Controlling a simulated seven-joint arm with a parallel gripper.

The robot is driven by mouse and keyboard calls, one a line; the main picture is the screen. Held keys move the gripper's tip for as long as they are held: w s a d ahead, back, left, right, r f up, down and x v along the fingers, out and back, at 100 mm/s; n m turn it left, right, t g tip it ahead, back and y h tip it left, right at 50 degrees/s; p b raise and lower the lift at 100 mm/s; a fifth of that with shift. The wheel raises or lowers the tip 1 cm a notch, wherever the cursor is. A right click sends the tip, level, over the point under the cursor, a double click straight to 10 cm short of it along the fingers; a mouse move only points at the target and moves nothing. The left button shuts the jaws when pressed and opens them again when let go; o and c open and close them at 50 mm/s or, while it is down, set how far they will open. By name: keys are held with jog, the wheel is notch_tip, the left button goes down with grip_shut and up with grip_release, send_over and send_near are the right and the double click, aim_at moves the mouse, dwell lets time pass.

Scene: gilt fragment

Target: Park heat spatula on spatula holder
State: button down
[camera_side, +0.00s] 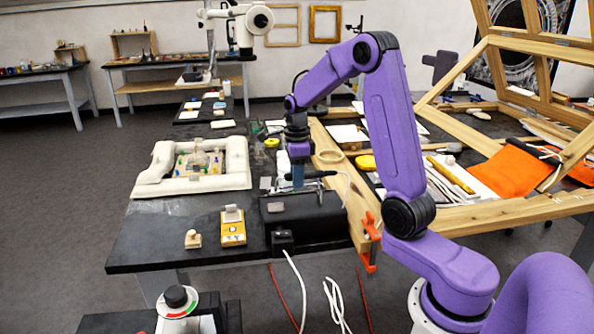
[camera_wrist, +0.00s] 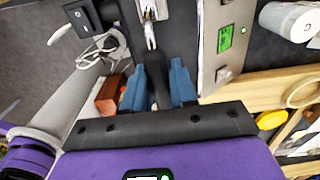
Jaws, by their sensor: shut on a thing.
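My gripper (camera_side: 298,178) hangs over the black bench, just above a black box. In the wrist view its blue fingers (camera_wrist: 158,88) are shut on the dark handle of the heat spatula (camera_wrist: 160,92). The spatula's metal end (camera_wrist: 151,42) points away from the gripper, toward a small metal bracket that looks like the spatula holder (camera_wrist: 150,10). The tip overlaps the bracket in this view; I cannot tell if they touch. In the side view the spatula (camera_side: 322,174) lies roughly level, and a small grey piece, probably the holder (camera_side: 265,183), is left of the fingers.
The black box (camera_side: 305,215) has a panel with a green display (camera_wrist: 225,39). A yellow device (camera_side: 232,228) and a small wooden block (camera_side: 193,239) stand to the left. A white padded frame (camera_side: 155,190) lies farther left. A wooden beam (camera_side: 345,210) runs along the right.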

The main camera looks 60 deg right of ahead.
jog(key=shift+f, duration=2.3)
jog(key=shift+f, duration=0.1)
jog(key=c, duration=1.2)
grip_release()
jog(key=o, duration=0.5)
jog(key=shift+o, duration=0.2)
jog(key=shift+r, duration=3.5)
